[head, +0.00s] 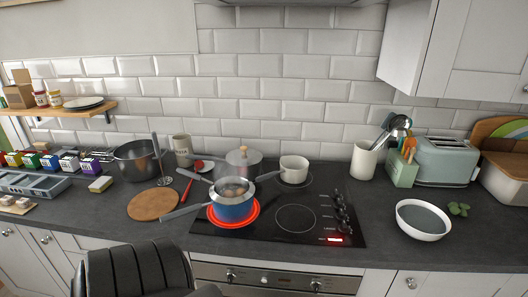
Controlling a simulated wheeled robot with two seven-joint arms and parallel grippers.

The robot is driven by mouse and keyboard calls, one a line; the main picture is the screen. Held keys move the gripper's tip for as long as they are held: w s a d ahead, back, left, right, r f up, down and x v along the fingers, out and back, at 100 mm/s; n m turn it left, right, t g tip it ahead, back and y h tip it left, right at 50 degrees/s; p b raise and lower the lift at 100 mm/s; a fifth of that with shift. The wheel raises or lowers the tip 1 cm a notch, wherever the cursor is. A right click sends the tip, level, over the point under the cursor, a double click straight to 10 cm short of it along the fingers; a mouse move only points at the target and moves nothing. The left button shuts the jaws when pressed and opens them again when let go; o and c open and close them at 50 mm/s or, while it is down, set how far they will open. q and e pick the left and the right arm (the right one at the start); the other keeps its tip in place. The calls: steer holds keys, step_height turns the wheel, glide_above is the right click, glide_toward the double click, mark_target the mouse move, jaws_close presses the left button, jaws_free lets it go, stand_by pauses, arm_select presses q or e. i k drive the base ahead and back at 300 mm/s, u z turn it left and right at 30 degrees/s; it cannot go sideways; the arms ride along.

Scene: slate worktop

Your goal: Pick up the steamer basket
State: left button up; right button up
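I cannot pick out a steamer basket for certain. A blue saucepan (235,208) stands on the glowing red ring of the hob, with its long handle pointing to the lower left. Something rounded and brownish shows inside its rim, too small to make out. Behind it stands a steel pot (243,165) with a light knob on top. A large dark grey pot (138,160) stands on the worktop to the left. A small cream pot (294,168) sits at the back right of the hob. Neither of my grippers shows in this view.
The black hob (296,219) has a free front right ring; its front left ring glows red. A round wooden board (155,204), a masher-like tool (164,180) and a red utensil (187,187) lie left of it. A white bowl (422,233) and toaster (446,160) stand right.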

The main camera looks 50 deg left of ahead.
mark_target(219, 200)
steer(key=z, duration=0.4)
steer(key=i, duration=0.9)
steer(key=u, duration=2.05)
